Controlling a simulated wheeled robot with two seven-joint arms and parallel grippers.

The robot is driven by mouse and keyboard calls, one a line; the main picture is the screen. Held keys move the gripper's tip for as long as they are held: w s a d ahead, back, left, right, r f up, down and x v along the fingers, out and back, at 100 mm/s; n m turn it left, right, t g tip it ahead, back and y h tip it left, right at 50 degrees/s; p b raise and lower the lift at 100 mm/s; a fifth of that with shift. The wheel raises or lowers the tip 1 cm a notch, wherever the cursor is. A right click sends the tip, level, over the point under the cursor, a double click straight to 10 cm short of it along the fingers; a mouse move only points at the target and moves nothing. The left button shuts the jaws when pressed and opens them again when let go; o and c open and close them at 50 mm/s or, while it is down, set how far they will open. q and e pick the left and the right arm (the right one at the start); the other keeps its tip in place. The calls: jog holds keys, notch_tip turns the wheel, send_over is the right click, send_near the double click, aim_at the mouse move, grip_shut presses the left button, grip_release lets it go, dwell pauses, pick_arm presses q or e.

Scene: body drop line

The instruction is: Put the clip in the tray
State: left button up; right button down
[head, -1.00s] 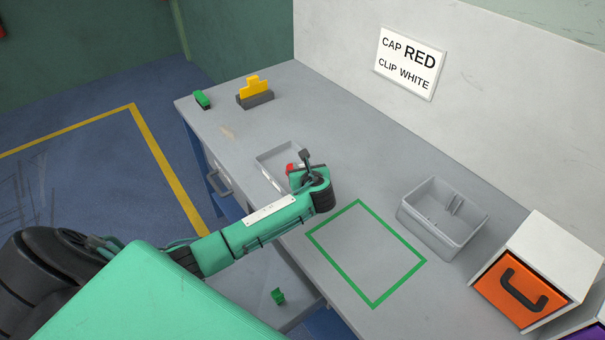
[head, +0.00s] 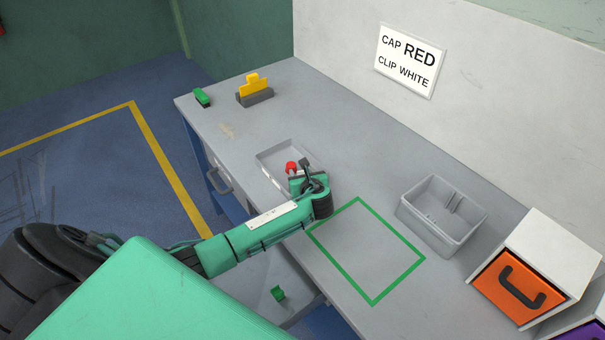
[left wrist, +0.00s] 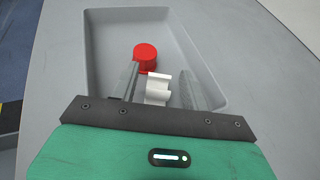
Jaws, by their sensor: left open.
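The white clip (left wrist: 157,90) shows in the left wrist view between the two fingers of my left gripper (left wrist: 158,72), with a gap to the right finger. The gripper is open, low over the shallow grey tray (left wrist: 100,28). The clip appears inside the tray; whether it touches the tray floor is unclear. A red cap (left wrist: 145,54) is in the tray just beyond the clip. In the head view the tray (head: 262,160) is on the bench, with the red cap (head: 291,167) beside my left gripper (head: 303,172); the clip is hidden there. My right gripper is out of view.
A deeper grey bin (head: 409,214) stands to the right, past a green taped square (head: 340,273). An orange-fronted drawer box (head: 548,250) is at far right. A yellow piece in a grey block (head: 256,99) and a green item (head: 202,97) sit at the far end.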

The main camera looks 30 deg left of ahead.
pick_arm(q)
jog(key=shift+r, duration=0.15)
jog(key=shift+s+d, duration=0.15)
jog(key=shift+d, duration=0.05)
jog(key=b+v, duration=0.1)
jog(key=v, duration=0.9)
jog(key=shift+b, duration=0.4)
jog(key=shift+s+d+r, duration=0.2)
jog(key=shift+s+d, duration=0.2)
jog(key=shift+s, duration=0.15)
